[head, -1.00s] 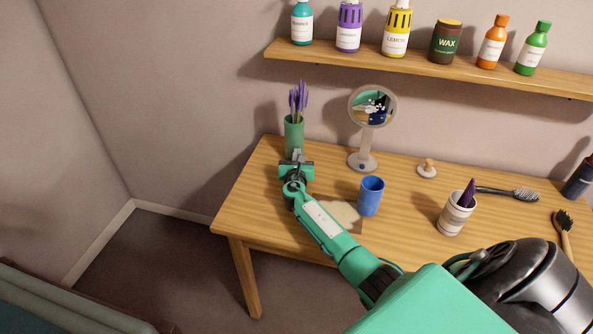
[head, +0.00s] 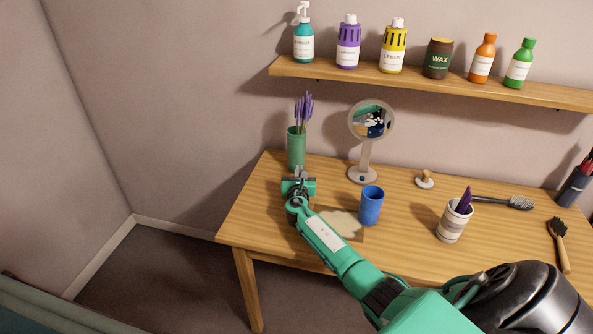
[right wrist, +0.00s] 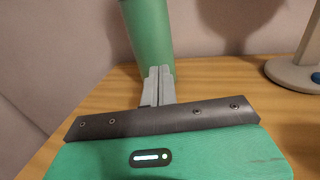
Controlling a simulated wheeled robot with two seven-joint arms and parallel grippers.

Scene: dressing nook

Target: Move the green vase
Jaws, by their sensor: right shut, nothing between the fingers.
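The green vase (head: 296,150) stands upright at the back left of the wooden table, with purple flowers in it. It also shows in the right wrist view (right wrist: 150,38), just beyond my fingertips. My right gripper (head: 299,176) is in front of the vase, low over the table. Its fingers (right wrist: 158,82) are together and empty, and they overlap the lower part of the vase in the wrist view. I cannot tell whether they touch it. My left gripper is not in view.
A round mirror (head: 367,150) stands to the right of the vase. A blue cup (head: 370,207) is beside my right forearm, with a striped cup (head: 453,222) farther right. A shelf (head: 420,85) with several bottles hangs above. The table's left edge is close to the vase.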

